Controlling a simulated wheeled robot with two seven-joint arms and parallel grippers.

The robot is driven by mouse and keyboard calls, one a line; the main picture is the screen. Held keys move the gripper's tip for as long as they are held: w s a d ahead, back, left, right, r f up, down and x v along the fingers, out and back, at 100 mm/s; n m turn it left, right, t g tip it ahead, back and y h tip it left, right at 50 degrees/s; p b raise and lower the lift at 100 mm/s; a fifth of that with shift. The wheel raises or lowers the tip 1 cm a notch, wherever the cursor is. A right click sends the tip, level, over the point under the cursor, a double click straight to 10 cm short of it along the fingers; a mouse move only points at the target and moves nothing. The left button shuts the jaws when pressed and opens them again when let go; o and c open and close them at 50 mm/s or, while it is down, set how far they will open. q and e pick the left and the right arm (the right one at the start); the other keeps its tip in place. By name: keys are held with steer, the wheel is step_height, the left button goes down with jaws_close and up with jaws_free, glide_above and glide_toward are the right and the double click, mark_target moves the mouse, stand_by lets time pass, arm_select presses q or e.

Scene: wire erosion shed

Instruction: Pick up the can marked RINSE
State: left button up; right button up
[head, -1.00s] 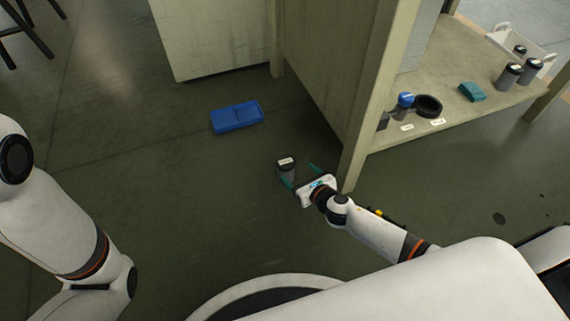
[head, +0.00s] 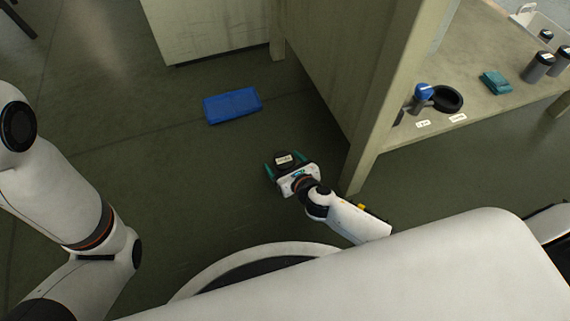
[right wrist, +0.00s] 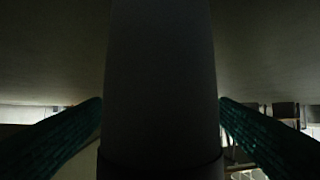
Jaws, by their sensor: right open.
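A dark grey can (head: 283,158) with a white label on its black lid stands upright on the floor. The label is too small to read. My right gripper (head: 282,164) is open, with its teal fingers on either side of the can. In the right wrist view the can (right wrist: 160,90) fills the middle between the two fingers, with little or no gap to either one. The can's lower part is hidden behind the gripper in the head view. My left arm shows at the left edge, but its gripper is out of view.
A blue flat case (head: 232,106) lies on the floor behind the can. A shelf unit stands close on the right. Its shelf (head: 470,115) holds a blue-capped item (head: 421,96), a black ring (head: 447,99), a teal cloth (head: 496,82) and grey cans (head: 538,67).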

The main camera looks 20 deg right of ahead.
steer(key=shift+r, duration=0.1)
steer(key=c, duration=1.2)
